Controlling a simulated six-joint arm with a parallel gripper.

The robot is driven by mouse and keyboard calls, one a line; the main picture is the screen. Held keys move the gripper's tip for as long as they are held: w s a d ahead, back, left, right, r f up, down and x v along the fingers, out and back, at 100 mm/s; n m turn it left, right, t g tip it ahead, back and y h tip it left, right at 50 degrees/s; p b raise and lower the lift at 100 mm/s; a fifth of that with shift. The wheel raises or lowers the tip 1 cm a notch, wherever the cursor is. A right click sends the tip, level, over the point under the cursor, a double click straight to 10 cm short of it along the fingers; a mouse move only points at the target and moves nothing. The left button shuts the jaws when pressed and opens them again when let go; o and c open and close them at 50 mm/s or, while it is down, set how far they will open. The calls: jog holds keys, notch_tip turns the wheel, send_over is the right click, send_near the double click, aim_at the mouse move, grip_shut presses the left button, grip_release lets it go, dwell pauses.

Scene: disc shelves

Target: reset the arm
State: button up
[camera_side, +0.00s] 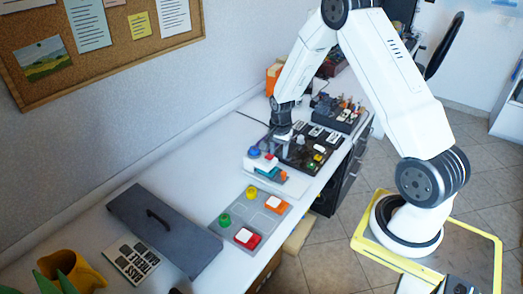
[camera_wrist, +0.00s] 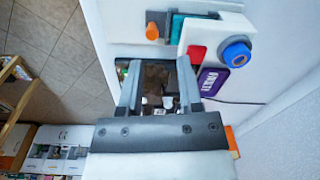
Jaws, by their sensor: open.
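My gripper (camera_side: 282,148) hangs at the near left end of the black compartment tray (camera_side: 325,160), close behind the white stand with coloured pieces. In the wrist view my gripper (camera_wrist: 159,66) has its two fingers well apart, with nothing held between them. Dark tray contents show blurred between and beyond the fingers. Whether the fingertips touch the tray cannot be told.
A grey tray (camera_side: 236,228) holds a green, a yellow, an orange and a red piece. A dark grey lid with a handle (camera_side: 165,230) lies nearer, beside a printed card (camera_side: 131,260) and a yellow pot (camera_side: 70,268). The wall bounds the table's left side.

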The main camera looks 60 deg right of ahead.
jog(key=s+a+r+n+t, duration=0.1)
jog(key=s+a+r+n, duration=0.5)
jog(key=a, duration=0.3)
jog(key=s+a+r+n+t, duration=0.1)
jog(key=s+a+r+n, duration=0.5)
jog(key=a+n, duration=0.3)
jog(key=shift+a+r+n, duration=0.3)
jog(key=shift+a+r, duration=0.1)
jog(key=shift+r, duration=0.2)
dwell(0.3)
